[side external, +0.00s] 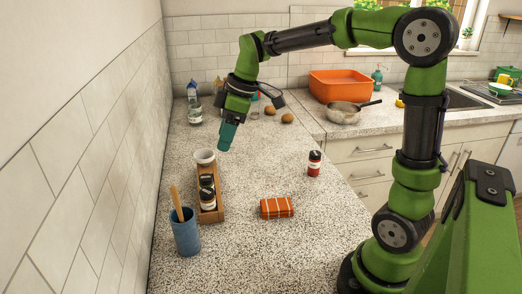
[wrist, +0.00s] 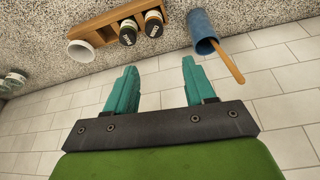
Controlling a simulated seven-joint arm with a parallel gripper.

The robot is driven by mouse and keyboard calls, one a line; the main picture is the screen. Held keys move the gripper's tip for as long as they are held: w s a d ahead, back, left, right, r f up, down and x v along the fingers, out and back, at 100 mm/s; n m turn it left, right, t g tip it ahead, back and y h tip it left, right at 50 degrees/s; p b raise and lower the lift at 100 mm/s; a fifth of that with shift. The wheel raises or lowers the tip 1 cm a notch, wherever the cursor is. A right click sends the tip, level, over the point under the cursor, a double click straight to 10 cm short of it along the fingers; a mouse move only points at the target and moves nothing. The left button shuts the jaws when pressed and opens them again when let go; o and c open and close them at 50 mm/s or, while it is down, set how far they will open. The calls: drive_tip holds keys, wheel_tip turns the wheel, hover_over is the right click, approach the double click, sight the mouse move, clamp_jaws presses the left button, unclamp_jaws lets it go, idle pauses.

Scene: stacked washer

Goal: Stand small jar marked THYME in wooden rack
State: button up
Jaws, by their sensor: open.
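The wooden rack (side external: 220,190) stands on the speckled counter near the left wall. It holds a white cup (side external: 205,157) at its far end and two dark-lidded jars (side external: 207,200) nearer the camera. It also shows at the top of the wrist view (wrist: 93,26). A small jar with a black lid and red contents (side external: 314,164) stands upright on the open counter, right of the rack. Its label is too small to read, so I cannot tell whether it is marked THYME. My gripper (side external: 226,139) is open and empty, above the counter by the rack's far end.
A blue cup with a wooden utensil (side external: 187,236) stands in front of the rack. A folded orange cloth (side external: 277,207) lies to the rack's right. A bottle (side external: 194,108) and brown round items (side external: 287,118) are farther back. The counter between rack and red jar is clear.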

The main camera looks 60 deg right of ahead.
drive_tip(key=s+a+m+t, duration=0.4)
drive_tip(key=s+m, duration=0.7)
drive_tip(key=s, duration=0.5)
drive_tip(key=shift+s, duration=0.35)
